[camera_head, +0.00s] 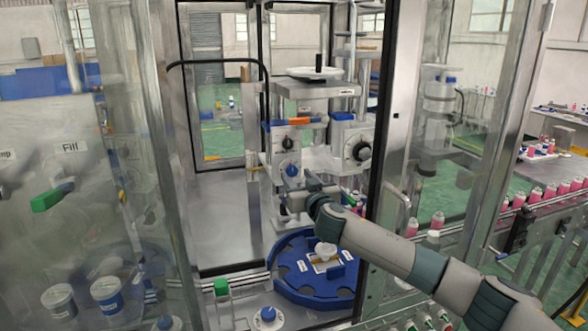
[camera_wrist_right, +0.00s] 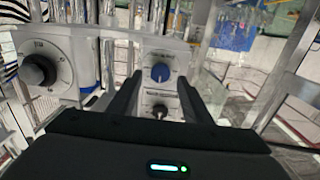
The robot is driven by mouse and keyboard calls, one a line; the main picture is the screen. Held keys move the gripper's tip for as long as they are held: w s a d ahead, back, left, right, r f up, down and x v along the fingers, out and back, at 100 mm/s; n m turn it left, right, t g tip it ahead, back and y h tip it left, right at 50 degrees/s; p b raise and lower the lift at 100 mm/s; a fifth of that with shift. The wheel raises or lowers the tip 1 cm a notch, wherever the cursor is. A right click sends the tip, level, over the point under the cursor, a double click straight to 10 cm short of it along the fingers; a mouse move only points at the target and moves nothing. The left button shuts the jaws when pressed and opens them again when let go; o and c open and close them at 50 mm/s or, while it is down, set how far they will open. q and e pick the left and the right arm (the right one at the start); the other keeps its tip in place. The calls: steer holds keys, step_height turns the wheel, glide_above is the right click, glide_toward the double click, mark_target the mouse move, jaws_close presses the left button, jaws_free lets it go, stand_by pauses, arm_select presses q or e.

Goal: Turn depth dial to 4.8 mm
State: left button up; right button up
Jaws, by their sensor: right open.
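A machine head carries several dials behind the open doorway; I cannot read which is the depth dial. A large black knob on a round marked plate (camera_head: 361,151) sits on its right block; it also shows in the wrist view (camera_wrist_right: 38,71). A small black knob (camera_head: 288,143) sits above a blue knob (camera_head: 292,171) on the left panel; the wrist view shows the blue knob (camera_wrist_right: 160,73) and the black knob (camera_wrist_right: 159,110) inverted. My right gripper (camera_wrist_right: 160,80) is open and empty, its fingers framing the blue knob; contact is unclear. My left gripper is out of view.
A blue rotary table (camera_head: 300,292) lies below my right arm. The door frame post (camera_head: 384,110) stands close to the right of the dials. Pink bottles (camera_head: 550,190) line a conveyor at the right. Glass panels flank the opening.

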mark_target(293, 171)
steer(key=shift+p+x, duration=0.5)
steer(key=shift+x, duration=1.15)
steer(key=c, duration=1.1)
